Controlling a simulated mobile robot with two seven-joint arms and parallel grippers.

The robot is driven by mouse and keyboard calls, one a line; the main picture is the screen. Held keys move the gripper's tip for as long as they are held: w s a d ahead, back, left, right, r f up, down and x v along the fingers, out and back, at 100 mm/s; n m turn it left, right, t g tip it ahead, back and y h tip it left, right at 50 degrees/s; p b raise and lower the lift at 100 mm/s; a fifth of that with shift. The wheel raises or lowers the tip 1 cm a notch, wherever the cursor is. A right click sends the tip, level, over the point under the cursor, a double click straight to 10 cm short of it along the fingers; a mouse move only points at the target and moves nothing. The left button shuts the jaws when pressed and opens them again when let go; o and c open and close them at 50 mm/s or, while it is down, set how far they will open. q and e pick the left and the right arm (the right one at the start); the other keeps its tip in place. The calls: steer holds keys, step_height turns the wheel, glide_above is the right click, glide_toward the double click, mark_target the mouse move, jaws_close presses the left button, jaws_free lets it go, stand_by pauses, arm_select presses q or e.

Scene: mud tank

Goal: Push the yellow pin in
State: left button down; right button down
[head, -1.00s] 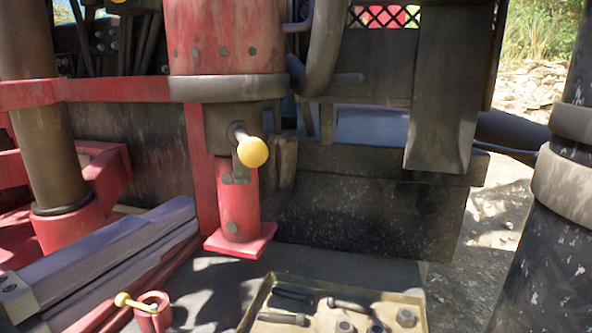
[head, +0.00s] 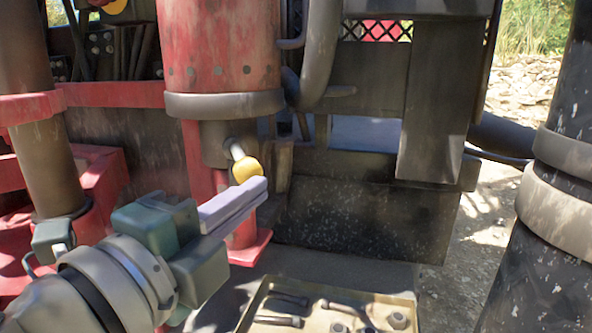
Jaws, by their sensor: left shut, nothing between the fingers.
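The yellow pin (head: 246,168) has a round yellow knob on a metal shaft. The shaft sticks out of the dark collar (head: 216,143) under the red tank (head: 222,50). My left gripper (head: 262,187) reaches in from the lower left. Its pale fingers are shut with nothing between them. Their tips are just below and in front of the knob and hide its lower edge. I cannot tell whether they touch it. My right gripper is not in view.
A tan tray (head: 258,296) with several bolts and nuts lies at the bottom. A red foot plate (head: 250,250) stands below the collar. A dark pipe (head: 318,60) runs beside the tank. A thick dark column (head: 545,220) stands at the right.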

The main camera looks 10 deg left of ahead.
mark_target(258, 173)
arm_select(q)
steer(key=shift+w+a, duration=0.95)
steer(key=shift+w, duration=0.3)
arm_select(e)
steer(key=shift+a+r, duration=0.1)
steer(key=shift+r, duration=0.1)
